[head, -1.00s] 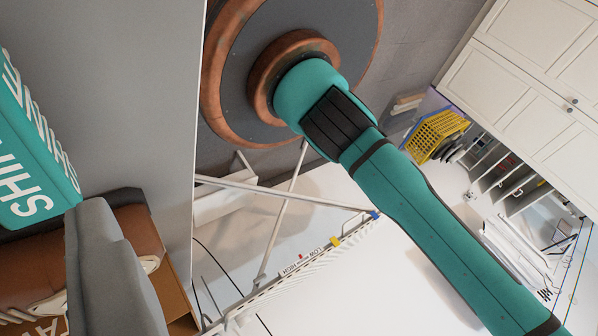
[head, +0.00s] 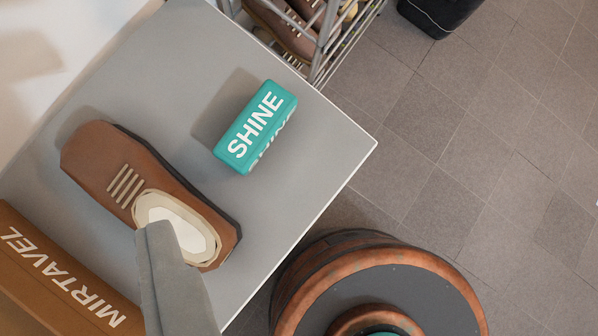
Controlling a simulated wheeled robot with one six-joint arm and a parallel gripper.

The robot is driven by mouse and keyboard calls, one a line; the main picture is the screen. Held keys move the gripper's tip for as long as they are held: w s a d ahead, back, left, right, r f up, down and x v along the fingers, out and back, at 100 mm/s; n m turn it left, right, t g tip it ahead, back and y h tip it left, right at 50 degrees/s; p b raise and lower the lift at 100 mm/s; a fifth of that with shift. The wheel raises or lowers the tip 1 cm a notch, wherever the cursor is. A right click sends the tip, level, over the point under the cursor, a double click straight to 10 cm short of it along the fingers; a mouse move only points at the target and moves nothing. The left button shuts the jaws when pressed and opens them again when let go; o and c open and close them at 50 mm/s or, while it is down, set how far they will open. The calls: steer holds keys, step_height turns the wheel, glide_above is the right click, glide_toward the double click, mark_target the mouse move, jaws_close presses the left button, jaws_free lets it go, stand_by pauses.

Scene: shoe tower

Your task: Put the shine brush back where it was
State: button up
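The shine brush (head: 256,127) is a teal block with white SHINE lettering. It lies on the grey tabletop (head: 318,160), towards the right edge, with a shadow on its upper left side. Nothing touches it. A brown shoe (head: 105,165) with a cream opening lies to its lower left. A grey tapered shape (head: 175,285), which looks like one finger of my gripper, rises from the bottom edge and covers part of the shoe's opening, apart from the brush. No second finger shows, so I cannot tell how wide the gripper is.
A brown MIRTAVEL box (head: 65,285) is at the lower left. A metal rack (head: 322,50) with shoes stands behind the table's top edge. A black object (head: 438,14) stands on the tiled floor (head: 480,140). The tabletop around the brush is clear.

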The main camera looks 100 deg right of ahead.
steer(key=s+a+r+n+t+y, duration=0.1)
steer(key=s+a+r+n+t, duration=0.7)
steer(key=s+a+r, duration=0.3)
steer(key=shift+s+r+t, duration=0.3)
steer(key=shift+s+t, duration=0.2)
steer(key=shift+s, duration=0.65)
